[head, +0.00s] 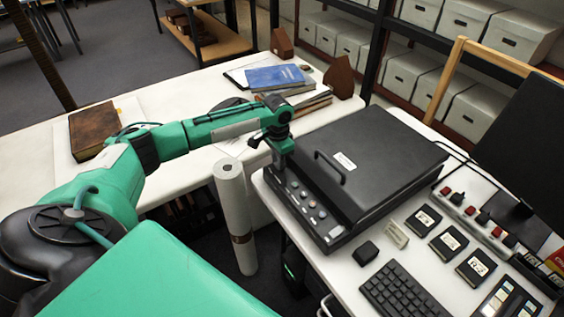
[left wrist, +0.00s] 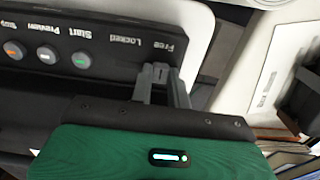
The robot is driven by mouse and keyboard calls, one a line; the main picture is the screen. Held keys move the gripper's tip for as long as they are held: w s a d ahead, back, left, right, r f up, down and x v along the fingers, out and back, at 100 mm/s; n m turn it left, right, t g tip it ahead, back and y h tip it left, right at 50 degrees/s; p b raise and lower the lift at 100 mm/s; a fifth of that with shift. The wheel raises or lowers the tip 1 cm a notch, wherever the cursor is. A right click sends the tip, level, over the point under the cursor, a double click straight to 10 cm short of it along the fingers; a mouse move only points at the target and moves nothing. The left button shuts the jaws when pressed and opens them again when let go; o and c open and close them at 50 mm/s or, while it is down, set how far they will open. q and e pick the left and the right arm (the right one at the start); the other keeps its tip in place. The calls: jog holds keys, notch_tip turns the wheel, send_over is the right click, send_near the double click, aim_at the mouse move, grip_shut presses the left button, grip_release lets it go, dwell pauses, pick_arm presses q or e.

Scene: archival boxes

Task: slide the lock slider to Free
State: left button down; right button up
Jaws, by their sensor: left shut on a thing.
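The black scanner (head: 375,165) stands on the white desk, with a control panel along its left side. In the left wrist view the panel (left wrist: 105,30) appears upside down, with the words Free and Locked near its right end. My left gripper (head: 279,160) is at the panel's far end, pointing down. In the left wrist view its two fingers (left wrist: 162,78) are shut on the small grey lock slider (left wrist: 160,71), mostly hidden between them. The slider is nearer the Free label than the Locked label. My right gripper is in neither view.
Several buttons (left wrist: 79,60) sit beside the labels on the panel. A handle (head: 329,166) rises from the scanner lid. A paper roll (head: 233,215) stands left of the desk. A keyboard (head: 408,294) and a black box (head: 366,252) lie in front.

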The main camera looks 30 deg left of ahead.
pick_arm(q)
jog(key=shift+w+a+r, duration=0.1)
jog(key=shift+a, duration=0.05)
jog(key=c, duration=1.3)
grip_release()
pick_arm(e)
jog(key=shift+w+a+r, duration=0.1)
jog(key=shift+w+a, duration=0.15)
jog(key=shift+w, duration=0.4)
pick_arm(q)
notch_tip(320, 180, up, 6)
jog(key=shift+r+b, duration=0.2)
jog(key=shift+b, duration=0.1)
notch_tip(320, 180, up, 7)
jog(key=shift+r, duration=0.1)
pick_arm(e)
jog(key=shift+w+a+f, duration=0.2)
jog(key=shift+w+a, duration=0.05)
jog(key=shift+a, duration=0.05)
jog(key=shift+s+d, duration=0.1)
